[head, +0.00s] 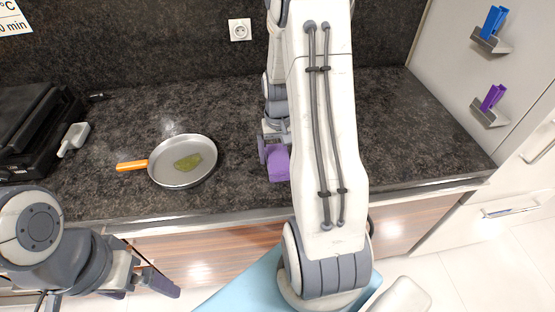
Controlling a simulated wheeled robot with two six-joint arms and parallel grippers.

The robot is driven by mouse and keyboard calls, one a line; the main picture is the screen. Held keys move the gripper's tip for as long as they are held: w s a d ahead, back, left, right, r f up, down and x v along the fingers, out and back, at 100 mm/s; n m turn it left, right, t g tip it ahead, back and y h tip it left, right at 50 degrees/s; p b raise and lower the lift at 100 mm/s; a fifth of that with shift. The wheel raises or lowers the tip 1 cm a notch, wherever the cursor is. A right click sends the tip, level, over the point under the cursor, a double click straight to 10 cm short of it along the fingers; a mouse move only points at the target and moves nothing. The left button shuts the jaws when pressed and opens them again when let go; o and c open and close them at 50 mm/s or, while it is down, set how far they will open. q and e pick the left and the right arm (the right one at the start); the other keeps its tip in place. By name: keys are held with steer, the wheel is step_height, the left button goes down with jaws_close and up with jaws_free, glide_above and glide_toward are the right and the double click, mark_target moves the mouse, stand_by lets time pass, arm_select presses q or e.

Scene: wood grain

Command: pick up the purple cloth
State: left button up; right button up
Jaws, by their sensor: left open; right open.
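The purple cloth (279,166) lies on the dark countertop near its front edge, in the middle of the head view. Its right side is hidden behind my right arm. My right gripper (270,150) is open at the cloth's back left, with one finger beside the cloth's left side. The other finger is mostly hidden, and I cannot tell whether the gripper touches the cloth. My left gripper (143,287) is open and empty at the lower left, in front of the counter and away from the cloth.
A grey pan (183,176) with an orange handle and a greenish patch inside stands left of the cloth. A black appliance (40,125) with a pale handle is at the far left. Blue (494,21) and purple (492,97) items hang on the right panel. The right countertop (425,135) is clear.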

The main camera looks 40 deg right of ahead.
steer(key=shift+f, duration=0.75)
steer(key=c, duration=1.3)
steer(key=shift+r, duration=0.55)
step_height(320, 180, up, 3)
steer(key=shift+f, duration=0.2)
steer(key=shift+s+a+r+b, duration=0.25)
steer(key=shift+s+r, duration=0.95)
steer(key=shift+s, duration=0.75)
steer(key=shift+s+a+r+b, duration=0.1)
steer(key=shift+s+r+b, duration=0.25)
steer(key=shift+s+r, duration=1.25)
steer(key=shift+s+a+r+b, duration=0.25)
steer(key=shift+s+r, duration=0.6)
steer(key=shift+s, duration=1.4)
